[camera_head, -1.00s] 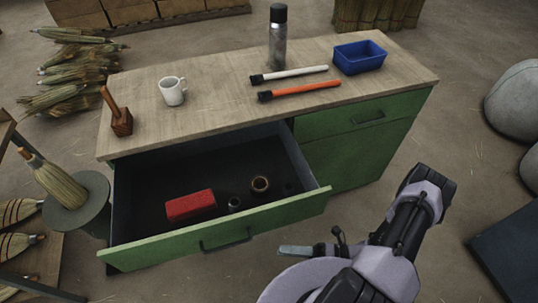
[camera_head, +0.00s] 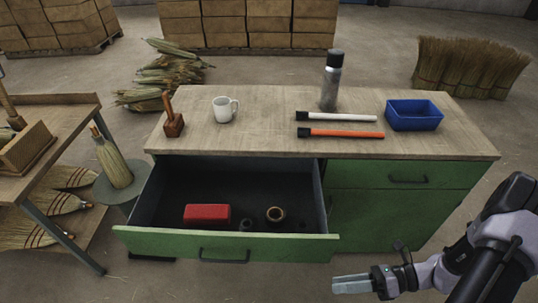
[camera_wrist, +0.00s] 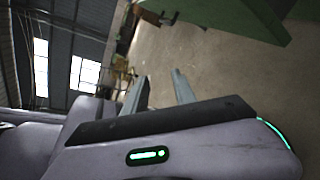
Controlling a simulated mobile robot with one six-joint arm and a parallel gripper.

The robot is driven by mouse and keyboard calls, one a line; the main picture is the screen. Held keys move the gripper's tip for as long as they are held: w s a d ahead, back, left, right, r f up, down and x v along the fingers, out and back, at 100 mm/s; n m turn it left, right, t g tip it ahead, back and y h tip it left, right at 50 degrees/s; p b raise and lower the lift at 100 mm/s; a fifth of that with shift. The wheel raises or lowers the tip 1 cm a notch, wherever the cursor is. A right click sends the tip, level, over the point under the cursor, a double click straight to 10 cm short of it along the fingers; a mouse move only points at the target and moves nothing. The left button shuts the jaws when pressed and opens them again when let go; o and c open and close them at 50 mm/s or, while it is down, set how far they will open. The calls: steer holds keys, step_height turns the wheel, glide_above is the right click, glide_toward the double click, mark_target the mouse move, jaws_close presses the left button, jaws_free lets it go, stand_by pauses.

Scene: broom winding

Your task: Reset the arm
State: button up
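My arm (camera_head: 500,240) is bent at the lower right of the head view, in front of the green workbench. My gripper (camera_head: 345,285) points left, low and just in front of the open drawer (camera_head: 160,243), apart from it. In the wrist view the two fingers of my gripper (camera_wrist: 160,75) stand apart with nothing between them. The drawer is pulled out and holds a red box (camera_head: 207,214), a brown ring (camera_head: 275,214) and a small dark cylinder (camera_head: 245,225).
On the bench top (camera_head: 260,135) stand a white mug (camera_head: 224,110), a grey bottle (camera_head: 330,85), a blue bin (camera_head: 414,115), a wooden-handled tool (camera_head: 172,120), and white (camera_head: 340,117) and orange (camera_head: 345,133) rods. A side table (camera_head: 55,150) with brooms is left.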

steer(key=w+a+r+n+g+h, duration=0.25)
steer(key=r+n+h, duration=0.55)
steer(key=r+n, duration=0.55)
steer(key=s+a+r+n+t+h, duration=0.2)
steer(key=a+r+n+t, duration=0.1)
steer(key=r, duration=0.5)
steer(key=s+a+r+n+t+h+b, duration=0.1)
steer(key=s+a+r+n+t+h, duration=0.1)
steer(key=r+n, duration=0.6)
steer(key=s+a+t, duration=0.1)
steer(key=t, duration=0.1)
steer(key=shift+s+a+t+h, duration=0.35)
steer(key=shift+h, duration=0.05)
steer(key=shift+a, duration=0.1)
